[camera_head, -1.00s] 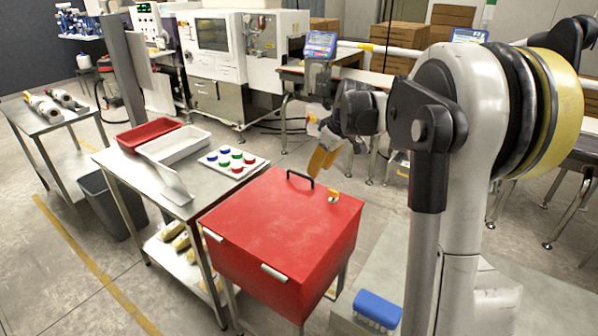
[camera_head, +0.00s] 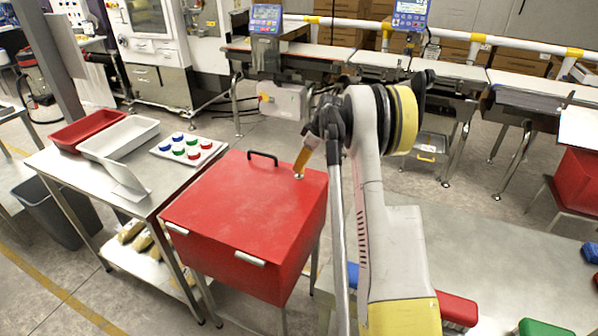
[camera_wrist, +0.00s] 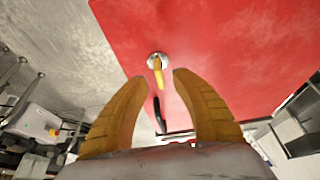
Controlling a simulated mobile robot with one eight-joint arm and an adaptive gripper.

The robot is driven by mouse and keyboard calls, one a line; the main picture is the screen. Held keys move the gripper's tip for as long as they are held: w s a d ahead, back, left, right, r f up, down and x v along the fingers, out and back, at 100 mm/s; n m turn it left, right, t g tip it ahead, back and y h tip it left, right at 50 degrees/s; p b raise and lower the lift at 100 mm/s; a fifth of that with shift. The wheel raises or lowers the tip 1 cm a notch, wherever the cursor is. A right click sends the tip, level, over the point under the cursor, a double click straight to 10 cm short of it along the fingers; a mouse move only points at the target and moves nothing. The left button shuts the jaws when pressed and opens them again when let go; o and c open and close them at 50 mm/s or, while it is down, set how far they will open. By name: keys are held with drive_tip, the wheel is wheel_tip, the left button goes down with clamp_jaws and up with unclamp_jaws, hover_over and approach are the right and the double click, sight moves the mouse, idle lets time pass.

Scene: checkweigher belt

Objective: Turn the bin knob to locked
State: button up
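The red bin (camera_head: 245,215) stands in the middle of the head view with its lid shut. A small knob (camera_wrist: 157,62) with a yellow lever on a round silver base sits on the lid near its edge in the wrist view. In the head view the knob (camera_head: 299,176) is partly hidden by my gripper. My gripper (camera_head: 300,172) is above that lid corner, pointing down. In the wrist view my gripper (camera_wrist: 160,82) has its yellow fingers spread apart with nothing between them, and the knob lies just beyond the tips.
A black handle (camera_head: 263,156) stands up from the lid left of the knob. A steel table (camera_head: 60,180) at left holds a red tray (camera_head: 88,130), a white tray (camera_head: 120,137) and a board of coloured caps (camera_head: 188,148). The conveyor (camera_head: 380,68) runs behind.

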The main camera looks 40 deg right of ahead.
drive_tip(key=shift+x, duration=1)
drive_tip(key=shift+r, duration=0.1)
clamp_jaws()
